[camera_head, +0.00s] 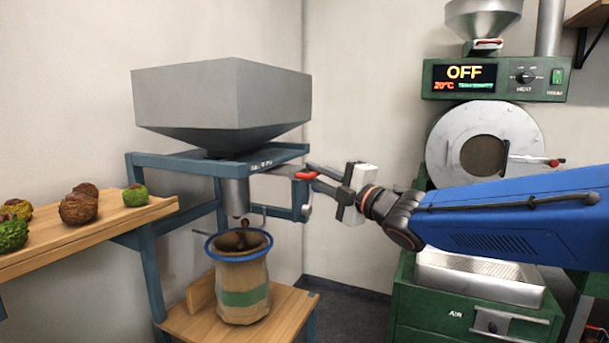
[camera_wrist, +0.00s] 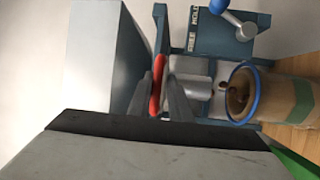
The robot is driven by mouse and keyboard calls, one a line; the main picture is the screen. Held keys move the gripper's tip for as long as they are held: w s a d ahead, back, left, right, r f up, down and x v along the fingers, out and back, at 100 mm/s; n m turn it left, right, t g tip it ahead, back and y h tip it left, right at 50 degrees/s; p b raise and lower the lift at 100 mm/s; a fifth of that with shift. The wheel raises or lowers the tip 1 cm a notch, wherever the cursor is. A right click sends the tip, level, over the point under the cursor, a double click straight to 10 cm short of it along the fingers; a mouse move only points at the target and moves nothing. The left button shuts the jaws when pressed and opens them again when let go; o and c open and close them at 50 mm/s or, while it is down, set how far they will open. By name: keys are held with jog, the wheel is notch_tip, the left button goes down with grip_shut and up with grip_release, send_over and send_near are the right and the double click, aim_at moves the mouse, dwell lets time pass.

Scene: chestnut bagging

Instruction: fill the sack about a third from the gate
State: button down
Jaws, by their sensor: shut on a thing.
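The grey hopper (camera_head: 220,95) sits on a blue-green frame, with a metal spout (camera_head: 235,196) below it. The burlap sack (camera_head: 243,277), with a blue rim and a green band, stands upright and open under the spout. Brown chestnuts (camera_head: 242,227) show between the spout and the sack mouth, and some are inside; the fill depth is hard to see. My gripper (camera_head: 313,174) is shut on the red gate handle (camera_head: 304,175) beside the spout. In the wrist view the red handle (camera_wrist: 158,72) lies between my fingers, and the sack (camera_wrist: 296,98) is at the right.
A wooden shelf (camera_head: 105,225) at the left carries several brown and green husks. The sack rests on a low wooden platform (camera_head: 290,305). A lever with a blue knob (camera_wrist: 218,6) shows in the wrist view. A green roaster (camera_head: 400,310) reading OFF stands at the right.

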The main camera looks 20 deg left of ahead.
jog(key=shift+d+r, duration=0.25)
jog(key=shift+r, duration=0.3)
jog(key=c, duration=1.8)
grip_release()
jog(key=shift+f, duration=0.3)
jog(key=v, duration=1.7)
jog(key=shift+s+d+f, duration=0.15)
